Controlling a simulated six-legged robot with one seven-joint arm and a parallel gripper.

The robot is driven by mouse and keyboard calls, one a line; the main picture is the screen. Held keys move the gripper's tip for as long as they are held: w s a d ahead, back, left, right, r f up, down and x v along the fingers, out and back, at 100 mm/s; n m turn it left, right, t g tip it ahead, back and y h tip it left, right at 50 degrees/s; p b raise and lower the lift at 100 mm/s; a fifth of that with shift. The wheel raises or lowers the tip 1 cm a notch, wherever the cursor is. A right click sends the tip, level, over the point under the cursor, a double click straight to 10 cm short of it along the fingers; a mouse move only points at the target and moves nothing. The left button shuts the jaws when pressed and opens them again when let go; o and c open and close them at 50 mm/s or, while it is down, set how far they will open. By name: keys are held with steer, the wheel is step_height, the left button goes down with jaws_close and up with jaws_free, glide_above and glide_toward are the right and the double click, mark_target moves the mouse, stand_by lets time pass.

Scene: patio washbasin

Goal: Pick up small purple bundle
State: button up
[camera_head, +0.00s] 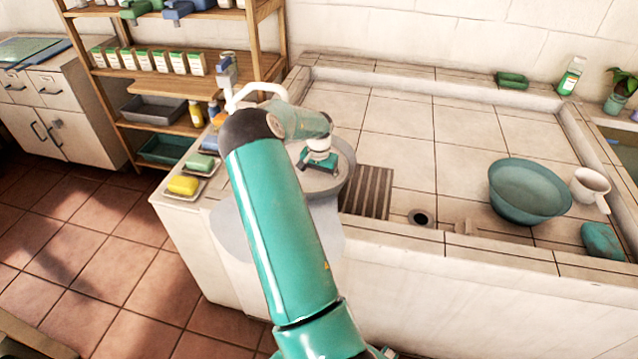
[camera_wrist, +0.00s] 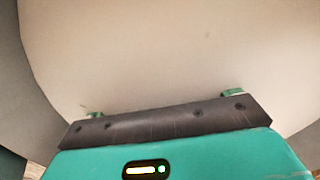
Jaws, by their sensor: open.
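I see no small purple bundle in either view; my arm hides part of the counter and basin in the head view. My gripper (camera_head: 319,163) is over the round pale washbasin (camera_head: 346,178) at the left end of the tiled counter. In the wrist view, my gripper's green fingertips (camera_wrist: 164,104) are set wide apart with nothing visible between them. The smooth pale inside of the basin (camera_wrist: 150,50) fills most of that view. A tiny dark mark beside the left fingertip is too small to identify.
Yellow soap (camera_head: 183,185) and green soap (camera_head: 200,162) lie on dishes left of the basin. A slatted rack (camera_head: 367,192) adjoins the basin on the right. A teal bowl (camera_head: 530,190), white mug (camera_head: 590,186) and teal cloth-like item (camera_head: 603,241) are far right.

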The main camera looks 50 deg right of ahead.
mark_target(319, 176)
steer(key=shift+f, duration=0.25)
steer(key=c, duration=1)
step_height(319, 176, up, 10)
steer(key=shift+r, duration=0.1)
